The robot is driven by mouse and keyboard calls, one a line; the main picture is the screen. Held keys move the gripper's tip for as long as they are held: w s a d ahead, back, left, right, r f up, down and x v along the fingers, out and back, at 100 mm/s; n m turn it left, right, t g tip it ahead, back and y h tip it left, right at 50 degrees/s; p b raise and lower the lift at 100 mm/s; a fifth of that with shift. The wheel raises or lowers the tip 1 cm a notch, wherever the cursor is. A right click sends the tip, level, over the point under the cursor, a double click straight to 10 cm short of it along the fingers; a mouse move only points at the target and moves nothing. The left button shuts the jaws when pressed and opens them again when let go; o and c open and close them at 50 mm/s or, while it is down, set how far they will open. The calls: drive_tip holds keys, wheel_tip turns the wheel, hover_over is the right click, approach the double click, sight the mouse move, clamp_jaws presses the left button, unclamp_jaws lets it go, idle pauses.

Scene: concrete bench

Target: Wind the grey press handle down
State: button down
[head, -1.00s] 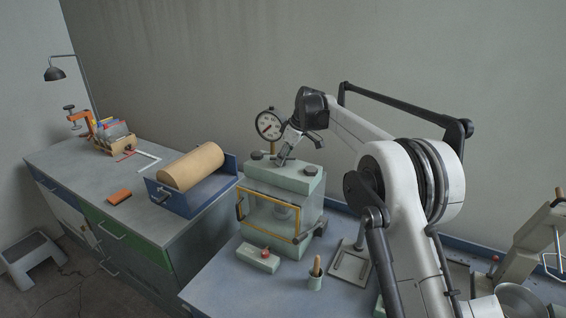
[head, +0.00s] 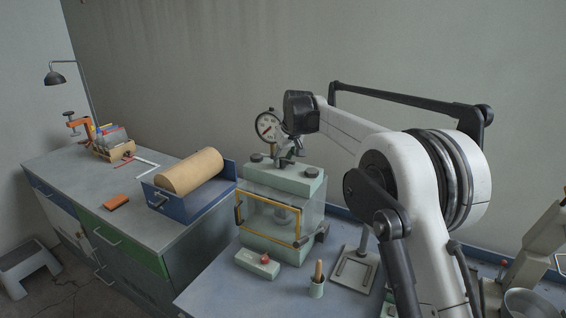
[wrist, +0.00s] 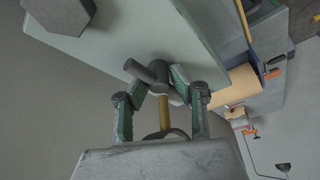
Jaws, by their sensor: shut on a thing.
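The press (head: 286,182) is a pale green machine with a clear, yellow-framed front guard (head: 268,228). Its flat top also shows in the wrist view (wrist: 115,40). My gripper (head: 288,158) is just above the press top, behind its front edge. In the wrist view, the green-padded fingers of my gripper (wrist: 160,85) are closed on the grey press handle (wrist: 148,71), a dark cylindrical bar that sticks out past them. In the head view the handle is mostly hidden by my gripper.
A round dial gauge (head: 267,126) stands on a brass stem close to my gripper. A small box with a red button (head: 264,259), a pot with a wooden-handled tool (head: 318,270) and a metal stand (head: 355,270) are in front. A blue tray with a brown roll (head: 192,171) is at left.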

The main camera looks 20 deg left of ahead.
drive_tip(key=shift+a+r, duration=0.15)
drive_tip(key=c, duration=1.2)
unclamp_jaws()
drive_tip(key=v, duration=1.2)
drive_tip(key=shift+s, duration=0.1)
